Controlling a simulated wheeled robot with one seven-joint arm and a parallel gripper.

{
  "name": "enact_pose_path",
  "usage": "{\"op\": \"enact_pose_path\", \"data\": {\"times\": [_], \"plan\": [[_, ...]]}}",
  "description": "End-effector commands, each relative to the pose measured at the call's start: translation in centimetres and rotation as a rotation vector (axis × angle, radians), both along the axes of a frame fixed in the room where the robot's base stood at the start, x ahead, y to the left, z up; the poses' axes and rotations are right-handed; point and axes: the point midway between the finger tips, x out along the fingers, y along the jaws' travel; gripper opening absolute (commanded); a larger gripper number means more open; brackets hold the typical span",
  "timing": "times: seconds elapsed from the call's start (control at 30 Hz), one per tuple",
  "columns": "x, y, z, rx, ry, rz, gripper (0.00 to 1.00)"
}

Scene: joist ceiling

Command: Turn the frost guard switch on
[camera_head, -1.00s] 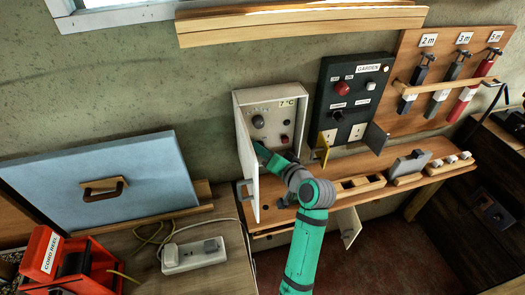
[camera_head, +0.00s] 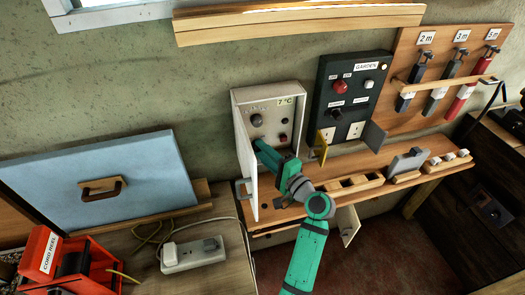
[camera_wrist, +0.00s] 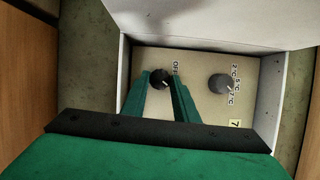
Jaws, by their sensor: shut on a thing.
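The grey control box (camera_head: 236,97) hangs on the wall with its door (camera_head: 248,170) swung open to the left. Its panel has a grey temperature dial (camera_head: 257,120), also in the wrist view (camera_wrist: 220,84), marked 2, 5 and 7 °C. Beside that dial in the wrist view is a black rotary switch (camera_wrist: 160,78) with a white pointer line and the word OFF next to it. My gripper (camera_wrist: 160,80) has one finger on each side of this switch and is shut on it. In the head view my gripper (camera_head: 263,147) reaches inside the box and hides the switch.
The black GARDEN box (camera_head: 345,100) stands to the right, with small open flaps below. A wooden shelf (camera_head: 290,213) runs underneath. The open door is close on the left.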

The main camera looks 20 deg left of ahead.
Motion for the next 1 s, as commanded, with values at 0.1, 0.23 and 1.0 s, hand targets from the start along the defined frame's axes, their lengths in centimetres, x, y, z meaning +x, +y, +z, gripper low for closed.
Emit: {"op": "enact_pose_path", "data": {"times": [0.1, 0.23, 1.0], "plan": [[-0.04, 0.01, -0.20, 0.034, 0.026, 0.001, 0.04], [-0.04, 0.00, -0.20, 0.057, 0.041, 0.001, 0.04], [-0.01, 0.00, -0.15, 0.071, 0.050, 0.000, 0.45]]}}
